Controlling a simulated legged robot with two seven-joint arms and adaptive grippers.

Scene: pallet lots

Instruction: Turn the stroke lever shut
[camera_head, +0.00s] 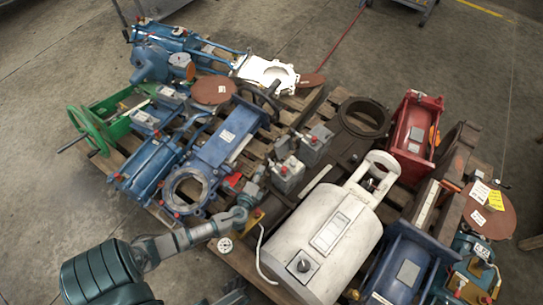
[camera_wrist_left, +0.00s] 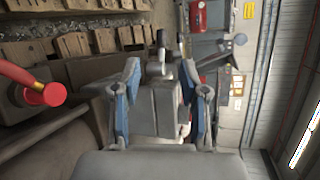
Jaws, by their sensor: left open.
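My left arm comes in from the lower left in the head view. Its gripper (camera_head: 250,196) is just left of a small grey box-shaped unit (camera_head: 287,174) with a red part on top. In the left wrist view the gripper's two blue-and-grey fingers (camera_wrist_left: 160,82) stand apart. A grey box-like body (camera_wrist_left: 155,112) shows between them, with a black-tipped upright part (camera_wrist_left: 161,40) beyond it. I cannot tell whether the fingers touch it, nor which part is the stroke lever or how it is turned. My right gripper is not in view.
A large white cylinder (camera_head: 325,240) lies right of the gripper. A blue valve with a round flange (camera_head: 187,190) is to its left. Another grey unit (camera_head: 316,142) and a red actuator (camera_head: 413,135) stand farther back. A red knob (camera_wrist_left: 45,95) is left in the wrist view.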

